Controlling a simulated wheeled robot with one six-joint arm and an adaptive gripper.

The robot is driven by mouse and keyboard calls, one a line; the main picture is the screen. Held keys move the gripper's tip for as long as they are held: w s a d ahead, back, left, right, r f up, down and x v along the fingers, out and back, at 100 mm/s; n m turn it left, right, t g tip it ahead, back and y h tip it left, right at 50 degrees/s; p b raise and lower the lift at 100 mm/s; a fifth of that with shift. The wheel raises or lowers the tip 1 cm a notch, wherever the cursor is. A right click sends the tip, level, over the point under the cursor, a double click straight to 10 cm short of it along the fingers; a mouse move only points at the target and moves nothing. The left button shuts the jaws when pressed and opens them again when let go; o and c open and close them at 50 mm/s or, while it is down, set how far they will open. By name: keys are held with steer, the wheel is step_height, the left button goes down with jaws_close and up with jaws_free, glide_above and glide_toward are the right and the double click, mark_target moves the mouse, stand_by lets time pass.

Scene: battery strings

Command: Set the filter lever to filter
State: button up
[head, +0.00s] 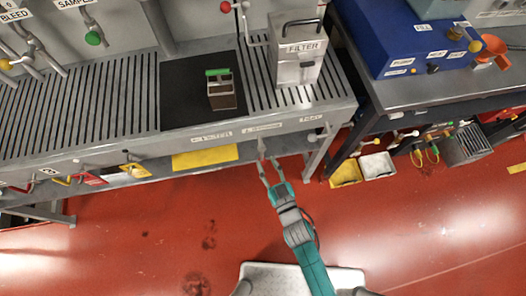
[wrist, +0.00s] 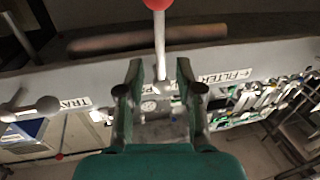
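The filter lever (wrist: 160,42) shows in the wrist view as a thin metal rod with a red ball end (wrist: 154,4) at the top edge. Its rod runs down to a pivot on the front panel, between two labels. The FILTER label (wrist: 226,76) is right of the pivot in the wrist view; the middle label is mostly hidden by my fingers. My gripper (wrist: 160,75) is open. Its two fingers stand either side of the rod's lower part, with gaps on both sides. In the head view my gripper (head: 269,164) is at the bench's front edge.
A silver-knobbed lever (wrist: 38,106) stands by the TRAY label (wrist: 75,103). On the bench are a FILTER box (head: 298,62) and a green-handled block (head: 220,90) on a black mat (head: 176,108). A yellow panel (head: 205,158) lies below the edge. The red floor in front is clear.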

mark_target(262, 154)
steer(key=shift+x, duration=2.35)
jaws_close()
